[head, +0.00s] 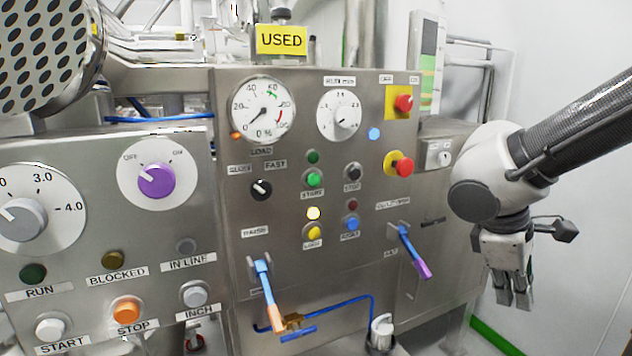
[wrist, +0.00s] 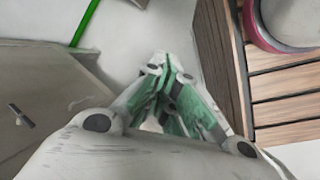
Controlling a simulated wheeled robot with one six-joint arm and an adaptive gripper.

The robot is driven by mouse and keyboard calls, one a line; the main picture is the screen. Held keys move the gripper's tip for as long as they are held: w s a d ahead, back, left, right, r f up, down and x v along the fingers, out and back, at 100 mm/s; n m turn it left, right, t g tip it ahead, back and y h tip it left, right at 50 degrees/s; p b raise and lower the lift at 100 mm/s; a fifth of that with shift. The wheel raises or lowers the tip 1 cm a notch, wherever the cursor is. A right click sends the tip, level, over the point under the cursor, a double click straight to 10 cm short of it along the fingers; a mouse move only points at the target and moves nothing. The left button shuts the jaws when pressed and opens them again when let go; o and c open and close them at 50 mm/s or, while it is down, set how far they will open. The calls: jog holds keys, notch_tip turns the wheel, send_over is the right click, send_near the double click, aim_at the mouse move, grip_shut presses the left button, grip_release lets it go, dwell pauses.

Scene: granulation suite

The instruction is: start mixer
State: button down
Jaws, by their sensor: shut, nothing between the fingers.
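Below are a yellow button (head: 314,232) and a blue button (head: 351,223). A black SLOW/FAST selector (head: 261,189) sits left of START. The load gauge (head: 263,110) points near 0 %. The left panel (head: 110,240) has a white START button (head: 50,327) and an orange STOP button (head: 127,311). My gripper (head: 513,298) hangs right of the panels, shut, empty, pointing down and apart from every control. The wrist view shows its closed fingers (wrist: 160,100).
Two blue levers protrude, one with an orange end (head: 266,290), one with a purple end (head: 411,252). Red knobs on yellow plates (head: 404,103) (head: 400,166) are at the panel's right. A yellow USED sign (head: 282,40) stands above. The wrist view shows wooden slats (wrist: 275,85) at right.

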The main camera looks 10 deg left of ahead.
aim_at(313, 180)
jog(key=w+a+r+n+t+h, duration=0.1)
jog(key=w+a+n+t+h, duration=0.15)
jog(key=a+n+t, duration=0.45)
jog(key=w+a+r+n+t+h, duration=0.25)
jog(key=w+a+n, duration=0.2)
jog(key=a, duration=0.55)
jog(key=a+r+n+t+y, duration=0.4)
jog(key=a+r+t, duration=0.4)
jog(key=a, duration=0.3)
jog(key=shift+w+t+y, duration=0.15)
jog(key=shift+t+y, duration=0.2)
jog(key=shift+y, duration=0.25)
jog(key=shift+w+a+r, duration=0.1)
jog(key=shift+w+a, duration=0.8)
jog(key=shift+w, duration=0.4)
jog(key=shift+w+a, duration=0.8)
jog(key=shift+w, duration=0.4)
jog(key=shift+w+a, duration=0.8)
jog(key=shift+w, duration=0.4)
